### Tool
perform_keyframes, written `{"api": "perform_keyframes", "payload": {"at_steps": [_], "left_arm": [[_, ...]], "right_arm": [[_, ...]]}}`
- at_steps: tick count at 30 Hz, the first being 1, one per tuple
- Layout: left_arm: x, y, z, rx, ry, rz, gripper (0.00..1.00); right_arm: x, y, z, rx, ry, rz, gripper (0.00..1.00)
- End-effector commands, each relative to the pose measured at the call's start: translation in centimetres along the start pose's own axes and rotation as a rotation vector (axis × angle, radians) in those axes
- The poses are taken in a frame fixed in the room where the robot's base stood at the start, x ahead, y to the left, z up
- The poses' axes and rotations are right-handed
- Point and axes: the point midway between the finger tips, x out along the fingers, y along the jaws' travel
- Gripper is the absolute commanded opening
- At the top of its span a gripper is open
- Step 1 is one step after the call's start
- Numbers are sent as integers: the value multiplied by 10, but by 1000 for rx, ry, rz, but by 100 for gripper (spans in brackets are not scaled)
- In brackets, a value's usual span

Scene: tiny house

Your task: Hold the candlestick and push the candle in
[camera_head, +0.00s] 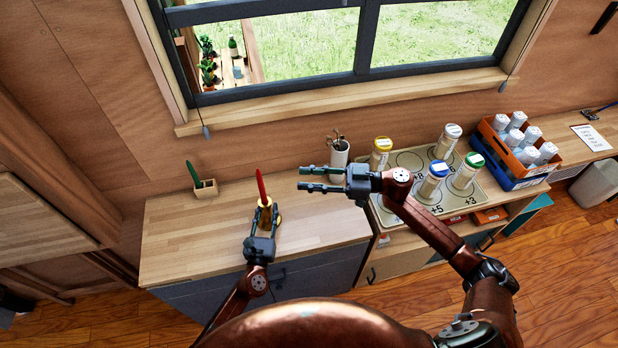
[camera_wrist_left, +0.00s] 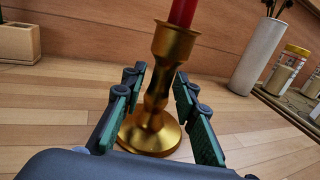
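A gold candlestick (camera_wrist_left: 158,110) stands upright on the wooden counter, with a red candle (camera_wrist_left: 183,12) in its top cup; how deep the candle sits cannot be told. In the head view the candle (camera_head: 261,186) points up and the candlestick (camera_head: 276,217) is partly hidden by my left gripper (camera_head: 264,211). In the left wrist view, the left gripper's fingers (camera_wrist_left: 160,82) are apart, one on each side of the candlestick's stem, with gaps showing. My right gripper (camera_head: 306,179) is open and empty, up and to the right of the candle, its fingers pointing left.
A white cylinder holder (camera_head: 339,160) stands behind the right gripper. Jars with coloured lids (camera_head: 434,182) stand on a numbered mat (camera_head: 408,159) to the right. A small wooden block with a green item (camera_head: 205,189) is at the back left. The counter's left part (camera_head: 180,230) is clear.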

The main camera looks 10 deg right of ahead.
Motion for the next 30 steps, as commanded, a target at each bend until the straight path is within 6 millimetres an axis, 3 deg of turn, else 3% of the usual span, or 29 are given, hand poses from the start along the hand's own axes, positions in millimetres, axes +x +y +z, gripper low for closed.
{"api": "perform_keyframes", "payload": {"at_steps": [3,14,30], "left_arm": [[0,0,0,0,0,0,36],[-7,1,-1,0,1,1,36],[-105,0,-1,0,2,1,36]], "right_arm": [[0,0,0,0,0,0,30],[0,0,0,0,0,0,30],[0,0,0,0,0,0,30]]}}
